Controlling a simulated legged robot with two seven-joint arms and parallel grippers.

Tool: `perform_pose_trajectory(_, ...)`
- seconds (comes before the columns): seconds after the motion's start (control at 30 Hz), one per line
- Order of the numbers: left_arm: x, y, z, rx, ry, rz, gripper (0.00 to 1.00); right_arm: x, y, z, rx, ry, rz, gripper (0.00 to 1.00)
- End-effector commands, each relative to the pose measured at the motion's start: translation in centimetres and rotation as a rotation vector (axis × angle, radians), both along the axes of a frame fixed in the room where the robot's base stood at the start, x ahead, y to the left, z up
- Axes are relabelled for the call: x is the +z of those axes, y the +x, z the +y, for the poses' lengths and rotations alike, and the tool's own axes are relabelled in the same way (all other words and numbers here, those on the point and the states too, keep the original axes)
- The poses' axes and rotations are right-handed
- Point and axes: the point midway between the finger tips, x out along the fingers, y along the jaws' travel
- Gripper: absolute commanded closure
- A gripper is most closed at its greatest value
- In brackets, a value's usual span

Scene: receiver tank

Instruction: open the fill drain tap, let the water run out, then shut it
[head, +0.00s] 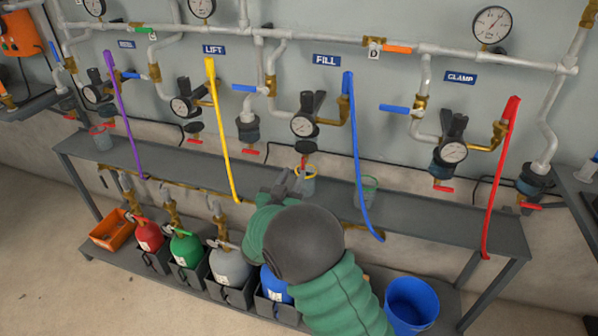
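The blue FILL sign (327,61) hangs on the wall in the head view. Below it and a little left is a dark regulator with a round gauge (304,126). Under that is a dark bowl with the small red fill drain tap (304,160) at its bottom; its handle position is too small to tell. A cup with a yellow rim (308,184) stands beneath the tap. My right gripper (290,178) is in front of and just left of this cup, below the tap, with its fingers apart and seemingly empty. My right forearm hides the shelf behind it. My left gripper is out of view.
A blue hose (357,150) hangs just right of the fill unit, and a yellow hose (220,130) hangs to the left. A green-rimmed cup (368,188) stands on the grey shelf (430,218). Several cylinders and a blue bucket (411,303) are below.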

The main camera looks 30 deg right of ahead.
Motion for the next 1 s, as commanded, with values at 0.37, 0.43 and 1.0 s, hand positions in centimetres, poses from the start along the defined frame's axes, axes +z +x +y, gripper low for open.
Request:
perform_pose_trajectory(0.37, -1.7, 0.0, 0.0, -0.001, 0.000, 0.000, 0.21, -0.1, 3.5, -4.4, -0.002, 0.003, 0.000, 0.69)
perform_pose_trajectory(0.43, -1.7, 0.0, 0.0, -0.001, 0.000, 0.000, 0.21, 0.0, 3.5, -4.4, -0.002, 0.003, 0.000, 0.69)
perform_pose_trajectory(1.0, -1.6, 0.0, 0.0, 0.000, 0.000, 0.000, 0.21, -0.1, 3.5, -4.3, -0.001, 0.002, 0.001, 1.00)
